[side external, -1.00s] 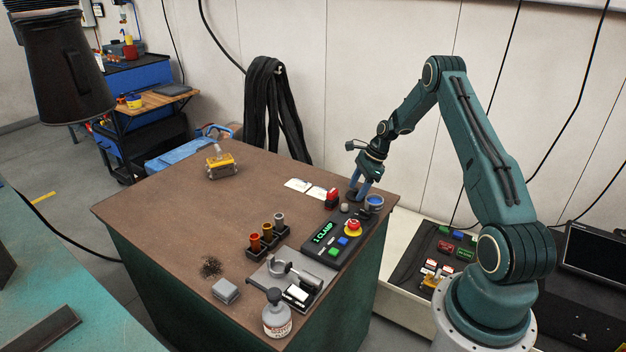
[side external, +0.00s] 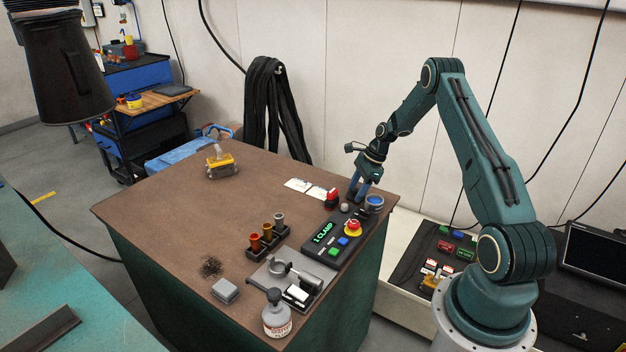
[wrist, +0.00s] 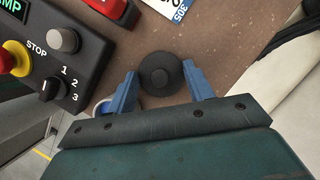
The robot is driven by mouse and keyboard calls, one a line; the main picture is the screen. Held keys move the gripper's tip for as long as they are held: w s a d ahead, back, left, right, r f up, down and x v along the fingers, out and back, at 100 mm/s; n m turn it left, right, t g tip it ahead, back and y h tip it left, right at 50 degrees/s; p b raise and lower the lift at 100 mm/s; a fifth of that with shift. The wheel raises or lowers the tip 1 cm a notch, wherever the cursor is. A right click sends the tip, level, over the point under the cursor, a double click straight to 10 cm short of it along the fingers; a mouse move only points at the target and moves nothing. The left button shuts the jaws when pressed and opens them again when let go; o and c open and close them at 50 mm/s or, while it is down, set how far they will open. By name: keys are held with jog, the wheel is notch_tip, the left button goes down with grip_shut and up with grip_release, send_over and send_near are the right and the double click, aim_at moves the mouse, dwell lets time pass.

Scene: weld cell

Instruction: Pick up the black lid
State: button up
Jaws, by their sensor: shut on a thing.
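In the side view my gripper (side external: 358,190) points down at the far right corner of the brown table (side external: 180,220). The lid is mostly hidden by the fingers there. I cannot tell whether it is clear of the tabletop.
A blue-rimmed cup (side external: 374,203) stands close to the right of my gripper. A red object (side external: 332,198) and a control box (side external: 338,238) are close by in front. White cards (side external: 298,185) lie to the left. The table's middle is clear.

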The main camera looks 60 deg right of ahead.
notch_tip(320, 180, up, 20)
dwell(0.9)
jog(key=shift+f, duration=0.1)
dwell(0.5)
jog(key=s+a+f+n+g+y, duration=0.1)
jog(key=s+a+f+n+g, duration=0.1)
jog(key=s+f+n, duration=0.4)
notch_tip(320, 180, down, 3)
jog(key=shift+s+f, duration=0.2)
jog(key=shift+s, duration=0.45)
jog(key=shift+f, duration=0.2)
jog(key=shift+f, duration=3)
jog(key=shift+f, duration=0.1)
